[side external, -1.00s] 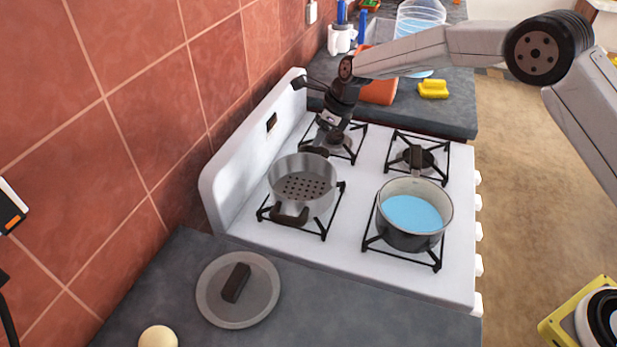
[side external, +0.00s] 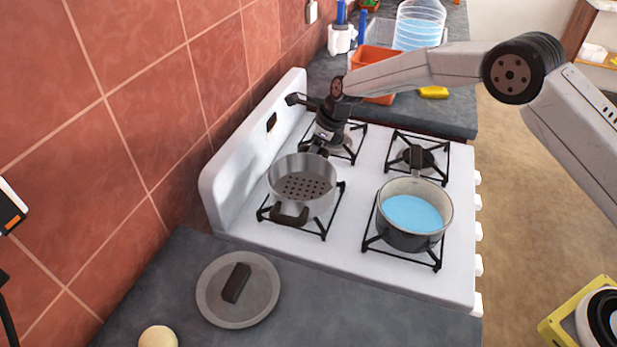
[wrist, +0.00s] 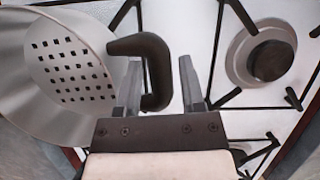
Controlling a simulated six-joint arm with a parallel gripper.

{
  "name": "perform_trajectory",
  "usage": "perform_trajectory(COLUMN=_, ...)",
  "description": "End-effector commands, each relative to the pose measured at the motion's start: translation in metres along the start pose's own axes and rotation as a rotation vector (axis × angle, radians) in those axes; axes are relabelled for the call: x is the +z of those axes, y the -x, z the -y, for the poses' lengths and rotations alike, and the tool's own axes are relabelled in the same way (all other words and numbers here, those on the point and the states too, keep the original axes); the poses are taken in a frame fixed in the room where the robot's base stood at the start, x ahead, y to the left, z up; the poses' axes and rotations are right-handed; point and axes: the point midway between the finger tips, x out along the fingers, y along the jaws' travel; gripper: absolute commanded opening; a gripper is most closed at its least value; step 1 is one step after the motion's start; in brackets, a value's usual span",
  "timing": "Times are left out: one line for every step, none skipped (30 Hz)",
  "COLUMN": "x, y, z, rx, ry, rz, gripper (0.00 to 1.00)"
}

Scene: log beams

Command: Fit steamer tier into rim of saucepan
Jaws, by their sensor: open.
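The steamer tier (side external: 302,176) is a grey metal pan with a perforated bottom and two dark loop handles. It sits on the front-left burner grate in the side external view and also shows at the left of the wrist view (wrist: 55,70). My gripper (side external: 319,148) is at its far handle. In the wrist view its two fingers (wrist: 158,85) are open, one on each side of the dark handle (wrist: 153,65). Contact cannot be told. The saucepan (side external: 411,239), with blue liquid inside and a dark handle pointing away, stands on the burner to the right.
A round lid (side external: 261,305) with a dark grip lies on the near counter beside a pale ball (side external: 158,338). The two far burners are empty. An orange container (side external: 374,62) and a yellow sponge (side external: 433,92) are on the far counter. A tiled wall (side external: 150,110) bounds the left.

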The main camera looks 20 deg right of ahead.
Motion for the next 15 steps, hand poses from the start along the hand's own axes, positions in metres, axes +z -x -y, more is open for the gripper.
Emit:
perform_trajectory(x=0.0000, y=0.0001, z=0.0000, rx=0.000, ry=0.000, rz=0.000, gripper=0.44)
perform_trajectory(x=0.0000, y=0.0001, z=0.0000, rx=0.000, ry=0.000, rz=0.000, gripper=0.34)
perform_trajectory(x=0.0000, y=0.0002, z=0.0000, rx=0.000, ry=0.000, rz=0.000, gripper=0.21)
perform_trajectory(x=0.0000, y=0.0002, z=0.0000, rx=0.000, ry=0.000, rz=0.000, gripper=0.12)
perform_trajectory(x=-0.0001, y=0.0001, z=0.0000, rx=0.000, ry=0.000, rz=0.000, gripper=0.02)
perform_trajectory(x=0.0000, y=0.0002, z=0.0000, rx=0.000, ry=0.000, rz=0.000, gripper=0.00)
perform_trajectory(x=0.0000, y=0.0002, z=0.0000, rx=0.000, ry=0.000, rz=0.000, gripper=0.00)
perform_trajectory(x=-0.0001, y=0.0002, z=0.0000, rx=0.000, ry=0.000, rz=0.000, gripper=0.00)
perform_trajectory(x=-0.0001, y=0.0002, z=0.0000, rx=0.000, ry=0.000, rz=0.000, gripper=0.00)
perform_trajectory(x=-0.0001, y=0.0002, z=0.0000, rx=0.000, ry=0.000, rz=0.000, gripper=0.00)
perform_trajectory(x=-0.0001, y=0.0002, z=0.0000, rx=0.000, ry=0.000, rz=0.000, gripper=0.00)
perform_trajectory(x=-0.0001, y=0.0002, z=0.0000, rx=0.000, ry=0.000, rz=0.000, gripper=0.00)
perform_trajectory(x=-0.0001, y=0.0002, z=0.0000, rx=0.000, ry=0.000, rz=0.000, gripper=0.00)
perform_trajectory(x=-0.0001, y=0.0002, z=0.0000, rx=0.000, ry=0.000, rz=0.000, gripper=0.00)
perform_trajectory(x=-0.0001, y=0.0002, z=0.0000, rx=0.000, ry=0.000, rz=0.000, gripper=0.00)
